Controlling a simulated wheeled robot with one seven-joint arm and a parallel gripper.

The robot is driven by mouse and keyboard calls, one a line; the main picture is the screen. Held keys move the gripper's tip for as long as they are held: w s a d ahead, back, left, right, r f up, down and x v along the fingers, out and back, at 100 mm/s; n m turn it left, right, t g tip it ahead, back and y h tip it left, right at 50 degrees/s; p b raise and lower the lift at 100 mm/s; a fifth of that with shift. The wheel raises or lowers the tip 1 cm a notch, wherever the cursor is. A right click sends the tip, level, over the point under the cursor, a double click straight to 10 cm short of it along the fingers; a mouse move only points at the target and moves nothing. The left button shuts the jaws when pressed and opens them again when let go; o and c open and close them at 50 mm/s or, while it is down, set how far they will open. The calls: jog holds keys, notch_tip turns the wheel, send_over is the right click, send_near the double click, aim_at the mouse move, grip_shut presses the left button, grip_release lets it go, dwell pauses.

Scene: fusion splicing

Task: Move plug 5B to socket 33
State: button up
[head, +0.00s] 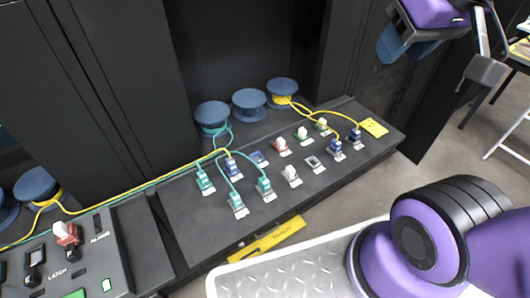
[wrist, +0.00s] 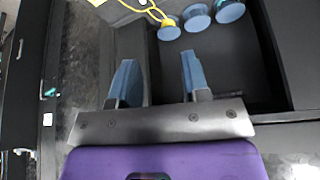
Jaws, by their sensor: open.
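The sloped dark panel (head: 190,222) carries two rows of sockets and plugs with small labels too small to read, so I cannot tell which is plug 5B or socket 33. Green plugs (head: 237,204) and a blue plug (head: 233,168) with cables sit at its left. Blue plugs (head: 336,149) with yellow cables sit at its right. Between them are a red-and-white plug (head: 281,147), white and green ones, and sockets that look empty, such as one (head: 315,164). My gripper (head: 408,45) is open and empty, raised beyond the panel's right end; its blue fingers also show in the wrist view (wrist: 158,68).
Blue cable spools (head: 249,104) stand behind the panel, with dark cabinets around them. A second control panel (head: 78,258) with a red-and-white switch is at lower left. A yellow label strip (head: 268,241) is on the front face. Grey floor lies at right.

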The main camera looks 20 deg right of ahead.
jog(key=shift+o, duration=1.2)
jog(key=shift+w+a, duration=0.1)
jog(key=n+g, duration=0.3)
jog(key=g, duration=0.2)
send_over(230, 160)
jog(key=f, duration=2.8)
jog(key=shift+d+f, duration=0.2)
jog(key=shift+a+f, duration=0.2)
jog(key=shift+f, duration=0.15)
jog(key=shift+f, duration=4.45)
